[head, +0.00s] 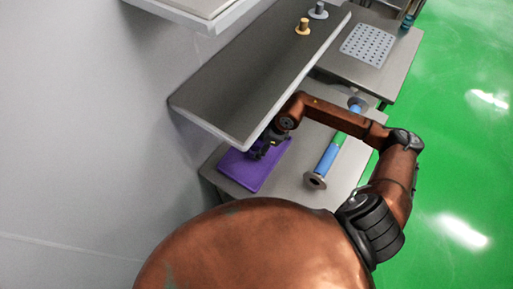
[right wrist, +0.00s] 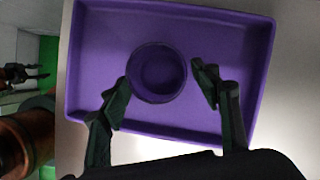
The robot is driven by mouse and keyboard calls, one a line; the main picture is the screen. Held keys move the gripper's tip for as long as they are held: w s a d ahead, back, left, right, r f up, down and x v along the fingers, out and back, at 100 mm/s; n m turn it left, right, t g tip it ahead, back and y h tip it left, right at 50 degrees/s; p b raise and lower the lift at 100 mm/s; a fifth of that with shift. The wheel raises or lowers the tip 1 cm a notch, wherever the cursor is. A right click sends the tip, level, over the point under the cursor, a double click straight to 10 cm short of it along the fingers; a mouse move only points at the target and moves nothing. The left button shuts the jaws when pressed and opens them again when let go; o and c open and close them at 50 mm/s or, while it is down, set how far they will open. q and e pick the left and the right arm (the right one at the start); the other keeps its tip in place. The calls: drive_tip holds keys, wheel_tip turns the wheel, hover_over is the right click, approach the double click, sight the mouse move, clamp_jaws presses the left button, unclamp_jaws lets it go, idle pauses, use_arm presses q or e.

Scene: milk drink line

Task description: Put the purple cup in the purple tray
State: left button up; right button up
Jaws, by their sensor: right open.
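The purple tray (head: 252,172) lies on the lower table, partly under the grey shelf's edge; it fills much of the right wrist view (right wrist: 92,30). The purple cup (right wrist: 157,75) shows from above as a round rim inside the tray's outline and looks upright. My right gripper (right wrist: 161,82) is open, with one finger on each side of the cup; the left-hand finger is close to or touching it, and a gap shows at the other. In the head view my right gripper (head: 264,149) is over the tray and hides the cup. A small dark gripper, apparently my left (right wrist: 38,73), shows at the wrist view's left edge.
The grey shelf (head: 255,80) overhangs near my right gripper, with a gold weight-like piece (head: 302,27) and a grey one (head: 318,11) on it. A blue and green rod (head: 328,158) lies right of the tray. A perforated plate (head: 368,45) is farther back.

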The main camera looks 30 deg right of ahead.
drive_tip(key=p+v, duration=0.3)
drive_tip(key=v, duration=0.5)
drive_tip(key=shift+s, duration=0.1)
